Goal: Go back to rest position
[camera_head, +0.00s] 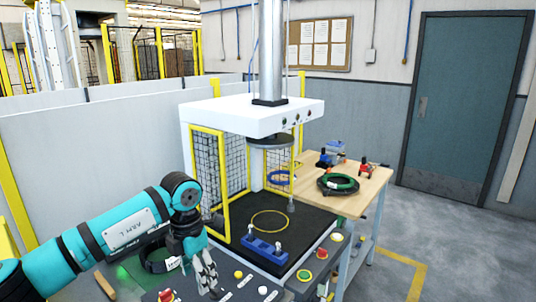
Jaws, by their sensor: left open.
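My left arm, teal and black, comes in from the left in the head view. Its gripper (208,279) points down over the front control surface, open, with nothing seen between its fingers. The wrapping machine (250,116) stands behind, with a white top and yellow-framed mesh guards. A yellow ring (270,212) lies flat on its black bed, and a blue fixture (263,249) sits at the bed's front. My right gripper is out of view.
Buttons (304,275) line the machine's front. Grey partition walls (90,148) stand behind my arm. The floor at the right is open.

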